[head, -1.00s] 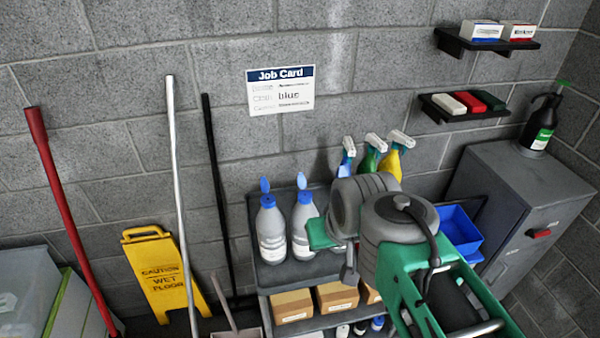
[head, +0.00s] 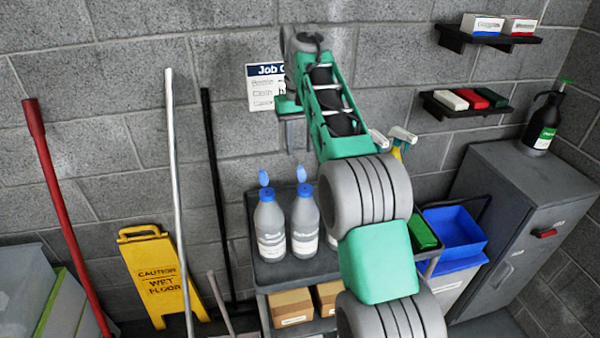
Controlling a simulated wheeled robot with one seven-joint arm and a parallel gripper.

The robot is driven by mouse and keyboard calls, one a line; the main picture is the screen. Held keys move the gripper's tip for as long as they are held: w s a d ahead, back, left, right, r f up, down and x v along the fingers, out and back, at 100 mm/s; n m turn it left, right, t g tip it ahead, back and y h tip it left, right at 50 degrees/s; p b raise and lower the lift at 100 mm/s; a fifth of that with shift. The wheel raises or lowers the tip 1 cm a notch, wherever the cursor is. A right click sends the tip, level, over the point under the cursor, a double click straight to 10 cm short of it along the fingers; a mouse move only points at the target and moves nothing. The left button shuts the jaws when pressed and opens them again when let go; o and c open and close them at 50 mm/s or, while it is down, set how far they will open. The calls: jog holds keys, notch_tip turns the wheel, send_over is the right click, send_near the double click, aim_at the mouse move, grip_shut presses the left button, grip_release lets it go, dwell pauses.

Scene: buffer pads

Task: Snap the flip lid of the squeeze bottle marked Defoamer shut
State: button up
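Two grey squeeze bottles with blue caps stand side by side on the cart's top shelf, a left bottle (head: 270,226) and a right bottle (head: 305,222). Both flip lids stand up open, the left lid (head: 263,178) and the right lid (head: 301,174). The label print is small and blurred; the right one looks like it may read Defoamer, but I cannot be sure. My gripper (head: 296,148) hangs pointing down above the bottles, apart from the lids, in front of the wall. Its fingers are too small and partly hidden to show their opening.
My arm covers the cart's right part and most of the spray bottles (head: 402,138). A job card (head: 260,88) is partly hidden on the wall. Poles and a yellow floor sign (head: 155,275) stand left; a blue bin (head: 455,232) and grey cabinet (head: 520,210) stand right.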

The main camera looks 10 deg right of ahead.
aim_at(300, 167)
notch_tip(300, 167, down, 8)
jog(key=shift+r+b, duration=0.2)
jog(key=shift+b, duration=0.6)
grip_shut()
